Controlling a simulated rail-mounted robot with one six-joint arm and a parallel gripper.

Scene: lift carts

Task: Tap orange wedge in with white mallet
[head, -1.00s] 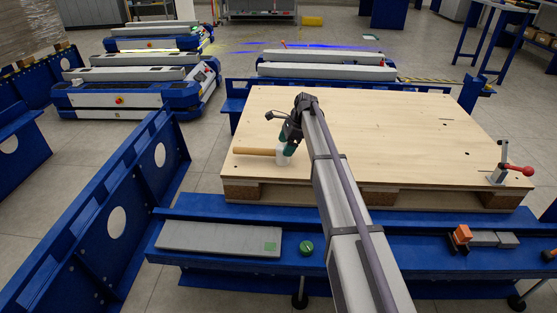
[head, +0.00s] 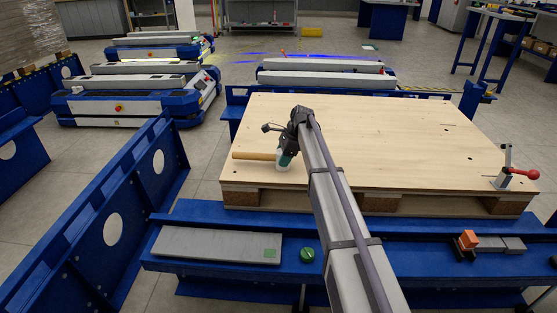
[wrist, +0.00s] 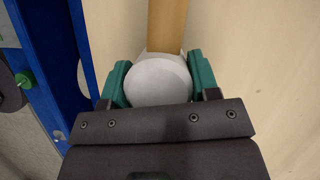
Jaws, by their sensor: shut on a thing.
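The white mallet has a round white head (head: 283,163) and a wooden handle (head: 254,156) that points left over the plywood top. My gripper (head: 285,158) is shut on the white head. In the wrist view, the two green fingers of my gripper (wrist: 159,84) lie on either side of the head (wrist: 158,82), with the handle (wrist: 167,25) running away from it. I cannot tell whether the mallet touches the plywood. The orange wedge (head: 468,239) sits at the right on the blue front beam, well apart from the mallet.
The plywood-topped pallet (head: 390,140) is mostly clear; a red-handled toggle clamp (head: 509,172) stands at its right front corner. A grey plate (head: 205,243) and a green round knob (head: 307,255) are on the blue beam (head: 400,250). A blue side frame (head: 115,215) stands left.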

